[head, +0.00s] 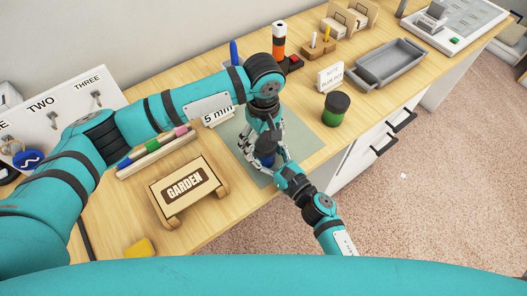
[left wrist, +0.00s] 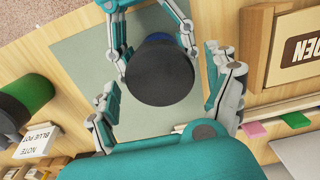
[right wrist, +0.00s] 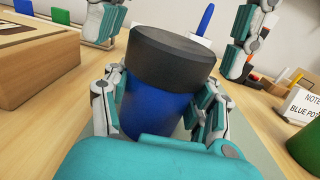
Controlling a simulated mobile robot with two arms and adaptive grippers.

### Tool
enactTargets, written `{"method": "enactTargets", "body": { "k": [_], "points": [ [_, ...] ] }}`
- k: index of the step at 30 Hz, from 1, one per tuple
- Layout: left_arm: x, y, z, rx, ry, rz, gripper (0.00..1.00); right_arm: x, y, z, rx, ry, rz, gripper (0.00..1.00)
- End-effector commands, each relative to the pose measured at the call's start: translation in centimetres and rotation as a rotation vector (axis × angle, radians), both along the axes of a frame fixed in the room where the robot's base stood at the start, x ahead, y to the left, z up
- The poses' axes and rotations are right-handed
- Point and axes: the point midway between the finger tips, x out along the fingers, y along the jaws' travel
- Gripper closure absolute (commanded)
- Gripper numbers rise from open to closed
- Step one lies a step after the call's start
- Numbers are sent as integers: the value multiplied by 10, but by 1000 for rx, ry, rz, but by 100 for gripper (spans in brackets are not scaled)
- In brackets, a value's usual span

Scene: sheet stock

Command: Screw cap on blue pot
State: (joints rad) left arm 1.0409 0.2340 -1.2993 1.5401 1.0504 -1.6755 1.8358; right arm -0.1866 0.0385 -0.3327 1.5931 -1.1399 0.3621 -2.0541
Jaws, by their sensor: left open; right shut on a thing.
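The blue pot (right wrist: 158,112) stands upright on a grey-green mat (head: 238,128). A black cap (right wrist: 172,52) sits on top of it; how tightly it is screwed on cannot be told. My right gripper (right wrist: 160,105) is shut on the blue pot's body from the side. My left gripper (left wrist: 165,90) is open above, its fingers on either side of the cap (left wrist: 162,75) with gaps visible. In the head view the blue pot (head: 266,160) is mostly hidden by my grippers.
A green pot with a black lid (head: 333,110) stands right of the mat, near a "NOTE BLUE POT" card (head: 330,76). A grey tray (head: 390,64) lies further right. A GARDEN box (head: 187,188) and a rack of coloured pieces (head: 155,150) stand left.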

Motion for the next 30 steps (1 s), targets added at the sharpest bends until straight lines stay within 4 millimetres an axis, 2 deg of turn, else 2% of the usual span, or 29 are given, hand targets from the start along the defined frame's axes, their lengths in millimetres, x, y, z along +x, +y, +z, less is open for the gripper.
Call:
{"method": "enactTargets", "body": {
  "k": [6, 10, 18, 22, 30],
  "points": [
    [0, -1, 29, -3, -2, -1, 12, 0, 0, 0, 0, 0, 0, 100],
    [0, 0, 41, -2, -2, -1, 12, 0, 0, 0, 0, 0, 0, 100],
    [0, 0, 43, -1, -1, -1, 12, 0, 0, 0, 0, 0, 0, 100],
    [0, 0, 43, -1, -1, -1, 0, 0, 0, 0, 0, 0, 0, 100],
    [0, 0, 44, -1, -1, 0, 0, 0, 0, 0, 0, 0, 0, 100]
  ]
}}
